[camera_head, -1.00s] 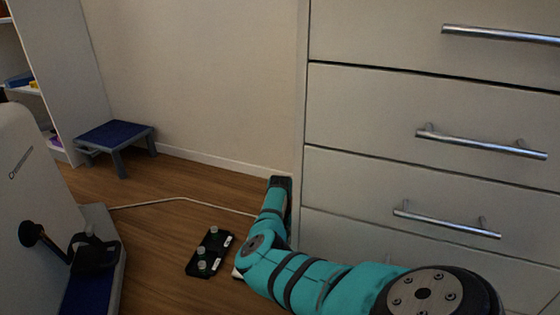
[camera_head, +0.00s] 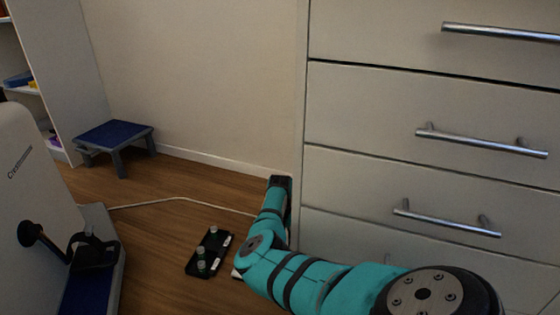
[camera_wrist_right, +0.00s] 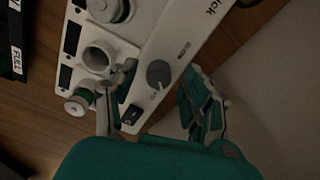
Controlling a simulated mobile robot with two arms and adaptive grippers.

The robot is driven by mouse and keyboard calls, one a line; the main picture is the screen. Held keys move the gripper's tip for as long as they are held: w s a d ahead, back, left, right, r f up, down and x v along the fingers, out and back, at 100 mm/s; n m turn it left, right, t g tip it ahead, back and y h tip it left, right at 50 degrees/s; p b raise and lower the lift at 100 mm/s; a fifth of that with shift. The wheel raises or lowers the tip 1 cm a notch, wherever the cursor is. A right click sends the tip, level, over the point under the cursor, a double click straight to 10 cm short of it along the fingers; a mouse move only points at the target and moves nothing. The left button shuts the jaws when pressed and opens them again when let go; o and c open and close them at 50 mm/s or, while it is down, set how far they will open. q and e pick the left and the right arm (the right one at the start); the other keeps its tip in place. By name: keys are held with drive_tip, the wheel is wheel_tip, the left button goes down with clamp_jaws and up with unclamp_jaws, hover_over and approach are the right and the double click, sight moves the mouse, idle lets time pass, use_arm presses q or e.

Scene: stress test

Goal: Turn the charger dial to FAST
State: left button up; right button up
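The white charger shows in the right wrist view, with printed lettering on its long body (camera_wrist_right: 181,20). Its grey round dial (camera_wrist_right: 160,73) sits near small labels; one looks like SLOW and one like OFF. I cannot clearly tell where the dial points. A black rocker switch (camera_wrist_right: 132,114) is below the dial. My right gripper (camera_wrist_right: 158,92) is open, one finger left of the dial and one right of it, with nothing between them gripped. In the head view my teal right arm (camera_head: 270,246) reaches down beside the drawers; its gripper is hidden there. My left gripper is out of view.
A black tray (camera_head: 217,243) with capped cylinders lies on the wooden floor. A white cable (camera_head: 179,198) runs behind it. Drawers (camera_head: 350,170) stand close right of the arm. A blue stool (camera_head: 116,133) is at back left; a white machine (camera_head: 25,140) is at left.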

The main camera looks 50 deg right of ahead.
wheel_tip(320, 180, up, 12)
idle(0.6)
idle(0.5)
